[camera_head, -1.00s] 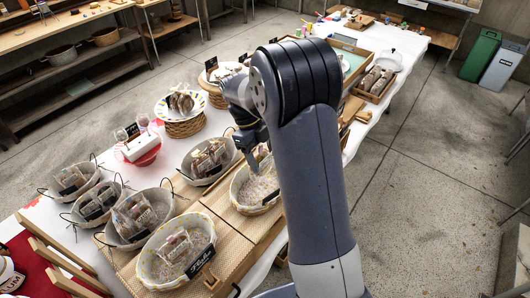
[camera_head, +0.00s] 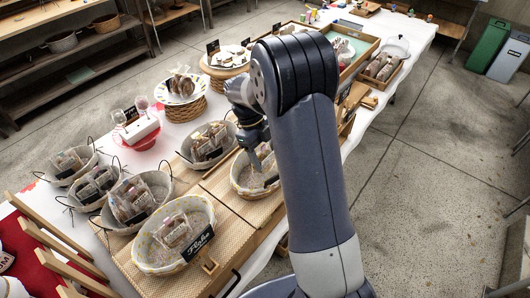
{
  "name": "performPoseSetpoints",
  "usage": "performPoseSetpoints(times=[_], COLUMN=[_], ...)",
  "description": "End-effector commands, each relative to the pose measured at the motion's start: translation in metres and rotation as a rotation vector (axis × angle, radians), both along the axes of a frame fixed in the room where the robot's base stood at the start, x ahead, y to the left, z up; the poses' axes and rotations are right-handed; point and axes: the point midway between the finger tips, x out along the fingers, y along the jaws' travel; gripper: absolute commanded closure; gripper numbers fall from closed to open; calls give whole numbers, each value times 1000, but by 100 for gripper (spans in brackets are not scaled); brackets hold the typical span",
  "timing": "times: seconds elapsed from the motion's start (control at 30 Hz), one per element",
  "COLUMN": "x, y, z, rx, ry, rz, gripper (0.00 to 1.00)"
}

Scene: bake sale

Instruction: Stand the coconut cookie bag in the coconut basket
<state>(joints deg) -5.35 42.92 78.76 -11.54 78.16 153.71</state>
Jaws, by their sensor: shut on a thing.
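My gripper (camera_head: 261,157) points down over a pale oval basket (camera_head: 243,188) in the middle of the table, right beside my arm. It is shut on a cookie bag, which is mostly hidden by the fingers and the basket. I cannot tell whether the bag touches the basket floor. This basket has a small dark label on its front right; its writing is too small to read, so I cannot confirm it is the coconut basket. My arm covers the area to its right.
A yellow-patterned basket (camera_head: 148,262) with a bag and a black label stands in front. Several more baskets with bags, including one behind left (camera_head: 207,142), stand close by. A plate of cookies (camera_head: 181,86) is farther back. Open floor lies to the right.

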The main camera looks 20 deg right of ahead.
Motion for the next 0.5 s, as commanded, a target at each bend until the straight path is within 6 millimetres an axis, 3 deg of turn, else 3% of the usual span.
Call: performPoseSetpoints(times=[0.5], x=[0], y=[0], z=[-4], rx=[0], ry=[0], rz=[0], gripper=[47])
